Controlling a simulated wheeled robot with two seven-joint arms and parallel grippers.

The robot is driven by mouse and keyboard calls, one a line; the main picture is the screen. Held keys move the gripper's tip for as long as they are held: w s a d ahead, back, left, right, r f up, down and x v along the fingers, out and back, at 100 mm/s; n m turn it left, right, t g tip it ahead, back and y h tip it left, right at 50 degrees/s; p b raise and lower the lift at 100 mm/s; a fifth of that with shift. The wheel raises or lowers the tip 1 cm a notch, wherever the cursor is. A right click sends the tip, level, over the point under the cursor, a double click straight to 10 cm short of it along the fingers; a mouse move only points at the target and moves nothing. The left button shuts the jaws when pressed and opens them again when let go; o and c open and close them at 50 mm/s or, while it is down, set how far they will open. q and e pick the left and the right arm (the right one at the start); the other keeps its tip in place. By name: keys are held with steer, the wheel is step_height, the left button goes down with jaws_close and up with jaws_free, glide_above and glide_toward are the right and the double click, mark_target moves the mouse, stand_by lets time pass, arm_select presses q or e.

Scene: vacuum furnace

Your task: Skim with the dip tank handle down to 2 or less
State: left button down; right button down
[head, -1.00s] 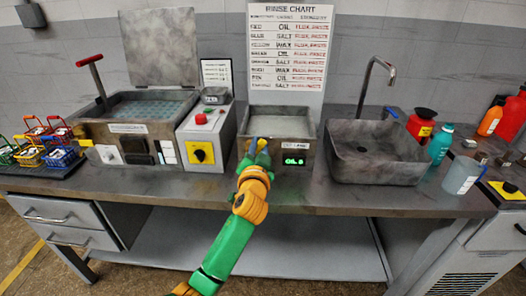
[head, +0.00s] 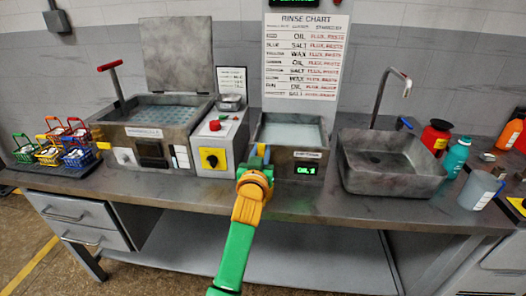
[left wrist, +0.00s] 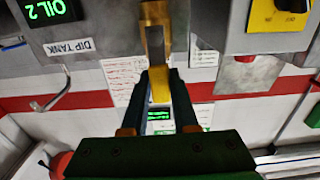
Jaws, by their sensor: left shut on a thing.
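The dip tank (head: 304,156) is a grey box with pale liquid on the middle of the bench. Its green display (head: 306,169) is small in the head view. In the left wrist view the display (left wrist: 48,11) reads "OIL 2", above a "DIP TANK" label. My left gripper (head: 258,160) is at the tank's front left. In the left wrist view my left gripper (left wrist: 162,85) is shut on a brass-yellow handle (left wrist: 155,45), which runs up between the fingers. My arm hides much of the handle in the head view. My right gripper is out of view.
A grey sink (head: 390,165) stands right of the tank. A control box (head: 216,158) with a yellow switch is left of it, beside a lidded bath (head: 150,142). Small coloured baskets (head: 62,150) sit far left. A rinse chart (head: 305,60) hangs behind.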

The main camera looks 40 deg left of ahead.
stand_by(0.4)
arm_select(q)
steer(key=c, duration=0.7)
jaws_free()
steer(key=b+v, duration=0.1)
steer(key=v, duration=0.6)
